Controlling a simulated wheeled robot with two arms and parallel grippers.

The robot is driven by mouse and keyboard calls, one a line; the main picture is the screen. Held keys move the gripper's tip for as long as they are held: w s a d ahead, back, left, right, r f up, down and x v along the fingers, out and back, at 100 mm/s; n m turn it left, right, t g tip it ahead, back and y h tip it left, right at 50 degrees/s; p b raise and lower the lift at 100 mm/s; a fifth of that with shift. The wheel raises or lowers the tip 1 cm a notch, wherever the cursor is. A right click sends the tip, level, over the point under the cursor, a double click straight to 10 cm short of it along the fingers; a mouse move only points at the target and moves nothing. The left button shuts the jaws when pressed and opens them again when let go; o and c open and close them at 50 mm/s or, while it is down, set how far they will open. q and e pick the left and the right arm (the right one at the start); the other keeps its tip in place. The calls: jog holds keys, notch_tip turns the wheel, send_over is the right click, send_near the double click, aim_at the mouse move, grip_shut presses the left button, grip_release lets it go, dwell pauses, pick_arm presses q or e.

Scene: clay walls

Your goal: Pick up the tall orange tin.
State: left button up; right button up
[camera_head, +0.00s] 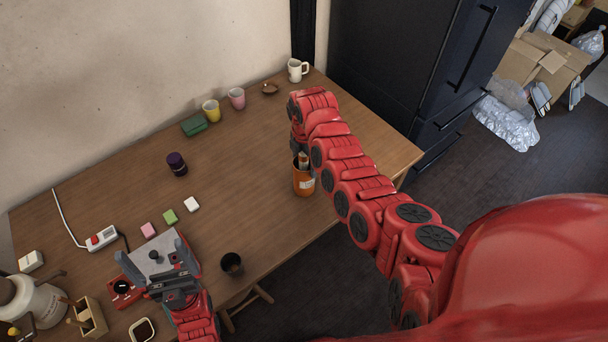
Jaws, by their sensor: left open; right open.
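The tall orange tin (304,185) stands upright near the front right part of the wooden table, with a pale label low on its side. My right gripper (299,153) comes down at its top rim, open; its fingers are small and partly hidden by my red arm, so I cannot tell whether they are around the rim or touching it. My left gripper (155,258) is open over the front left of the table, well away from the tin.
The wooden table (250,190) holds a dark jar (177,164), a green box (194,125), a yellow cup (211,111), a pink cup (237,98), a white mug (297,70), a dark cup (232,264) and a power strip (101,238). The table's middle is clear.

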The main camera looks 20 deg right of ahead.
jog(key=shift+f, duration=1.1)
grip_shut()
